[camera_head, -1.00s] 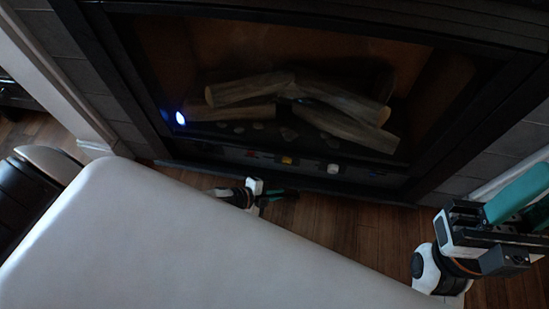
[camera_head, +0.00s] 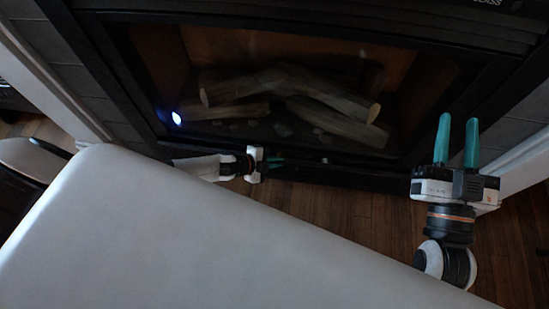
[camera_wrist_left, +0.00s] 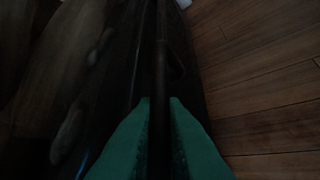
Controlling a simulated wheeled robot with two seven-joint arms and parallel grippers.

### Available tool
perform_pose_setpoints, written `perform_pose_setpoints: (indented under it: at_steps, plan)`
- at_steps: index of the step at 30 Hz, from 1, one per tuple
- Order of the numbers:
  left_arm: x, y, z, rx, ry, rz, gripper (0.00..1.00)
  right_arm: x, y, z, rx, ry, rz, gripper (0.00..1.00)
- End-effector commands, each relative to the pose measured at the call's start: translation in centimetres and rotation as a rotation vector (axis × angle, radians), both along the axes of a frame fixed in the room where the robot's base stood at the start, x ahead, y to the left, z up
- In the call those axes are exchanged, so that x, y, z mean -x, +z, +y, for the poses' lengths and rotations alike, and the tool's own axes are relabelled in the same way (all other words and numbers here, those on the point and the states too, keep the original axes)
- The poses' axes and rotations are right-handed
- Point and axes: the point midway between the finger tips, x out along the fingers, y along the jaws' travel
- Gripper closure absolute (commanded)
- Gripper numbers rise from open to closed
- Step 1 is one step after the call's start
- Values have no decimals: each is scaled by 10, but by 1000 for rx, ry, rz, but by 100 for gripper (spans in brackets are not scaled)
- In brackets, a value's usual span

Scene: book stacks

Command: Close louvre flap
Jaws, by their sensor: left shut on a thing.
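The louvre flap (camera_head: 345,176) is a long dark panel along the bottom of the fireplace. It stands raised, and the controls behind it are mostly hidden. I cannot tell whether it is fully shut. My left gripper (camera_head: 278,161) is at the flap's upper edge, left of its middle. In the left wrist view, its teal fingers (camera_wrist_left: 160,105) are shut on the dark edge of the flap (camera_wrist_left: 161,65). My right gripper (camera_head: 457,128) is open and empty, its two teal fingers pointing up, at the fireplace's right side.
The fireplace (camera_head: 300,65) has a dark frame with pale logs (camera_head: 335,118) behind glass. A large smooth pale surface (camera_head: 190,245) fills the foreground. Bare wooden floor (camera_head: 350,212) lies between it and the fireplace.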

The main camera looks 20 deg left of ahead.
Motion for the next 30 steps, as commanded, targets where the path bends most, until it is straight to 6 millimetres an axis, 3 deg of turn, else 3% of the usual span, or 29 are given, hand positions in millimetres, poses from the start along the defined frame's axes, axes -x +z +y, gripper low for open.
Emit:
perform_pose_setpoints:
  at_steps: [14, 15, 18, 30]
  plan:
    - [-4, 1, 1, 1, 3, 0, 100, -1, -3, 0, 5, -1, 17, 67]
    - [-3, 1, 1, 1, 3, 0, 84, -1, -3, 0, 5, -1, 17, 67]
    - [-3, 1, 1, 1, 2, 0, 68, -1, -3, 0, 5, -2, 17, 67]
    - [0, 4, 3, 1, 1, 1, 67, -2, -5, 0, 11, -2, 42, 67]
